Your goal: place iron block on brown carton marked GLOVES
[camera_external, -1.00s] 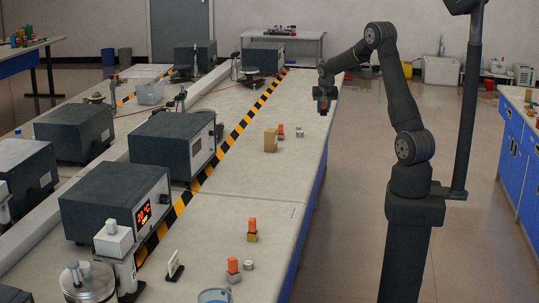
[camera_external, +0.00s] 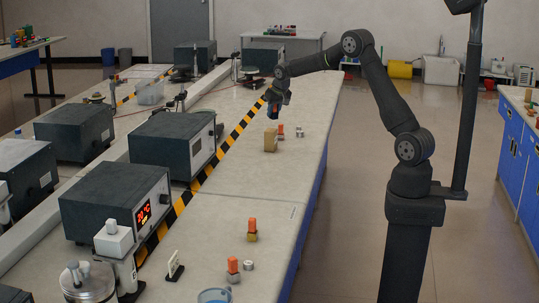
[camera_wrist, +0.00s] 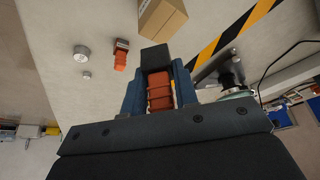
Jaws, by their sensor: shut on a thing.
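My gripper (camera_external: 274,108) is shut on the orange-red handle of a dark grey block, which I take for the iron block (camera_wrist: 155,58); the wrist view shows the handle between the jaws (camera_wrist: 160,92) and the block beyond them. The block is held in the air, above and near the brown carton (camera_external: 270,140), and apart from it as far as I can see. The carton also shows at the top of the wrist view (camera_wrist: 163,17); its marking is too small to read.
Beside the carton stand an orange-handled weight (camera_external: 281,131) and small metal cylinders (camera_external: 299,132). Nearer on the bench are two more orange-handled blocks (camera_external: 252,228) (camera_external: 233,268). Dark instrument boxes (camera_external: 173,140) line the left, past a striped tape line (camera_external: 208,168). The bench between is clear.

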